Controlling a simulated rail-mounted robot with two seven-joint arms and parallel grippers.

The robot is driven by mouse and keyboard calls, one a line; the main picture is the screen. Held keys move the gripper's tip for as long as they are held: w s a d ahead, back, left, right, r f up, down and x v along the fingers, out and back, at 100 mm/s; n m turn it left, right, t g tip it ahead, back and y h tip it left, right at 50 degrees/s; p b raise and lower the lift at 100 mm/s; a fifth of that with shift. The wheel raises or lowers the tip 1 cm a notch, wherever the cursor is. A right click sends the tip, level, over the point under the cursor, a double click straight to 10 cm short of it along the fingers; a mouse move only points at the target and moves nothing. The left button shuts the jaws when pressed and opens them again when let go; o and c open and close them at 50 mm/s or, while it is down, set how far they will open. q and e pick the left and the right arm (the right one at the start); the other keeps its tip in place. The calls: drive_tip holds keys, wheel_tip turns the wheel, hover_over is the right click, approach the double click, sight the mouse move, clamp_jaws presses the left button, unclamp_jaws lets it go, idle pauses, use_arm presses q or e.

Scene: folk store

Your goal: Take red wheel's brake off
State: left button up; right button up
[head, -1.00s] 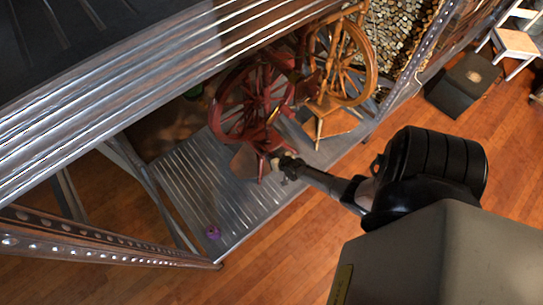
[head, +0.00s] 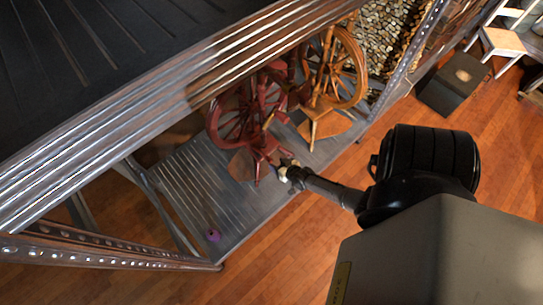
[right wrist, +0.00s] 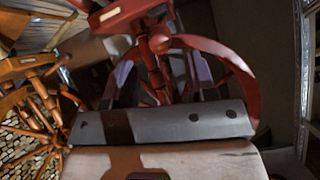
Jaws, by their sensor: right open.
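The red wheel (head: 238,112) is a dark red spinning wheel standing upright on the grey lower shelf (head: 215,185), partly under the upper shelf's edge. My right gripper (head: 283,168) is just in front of its lower right part, near its foot. In the right wrist view the red wheel's rim (right wrist: 238,75) curves behind the fingers, with a turned red post between them. The right gripper (right wrist: 160,82) is open, with nothing visibly gripped between its fingers. I cannot make out the brake for certain. My left gripper is not in view.
A light wooden spinning wheel (head: 333,75) stands close to the right of the red one. The ribbed upper shelf (head: 160,105) overhangs both. A small purple object (head: 213,235) lies on the lower shelf. The wooden floor (head: 300,245) in front is clear.

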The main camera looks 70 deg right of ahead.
drive_tip(key=p+v, duration=0.2)
drive_tip(key=v, duration=0.4)
drive_tip(key=shift+s+r, duration=0.15)
drive_tip(key=shift+s, duration=0.05)
idle(0.8)
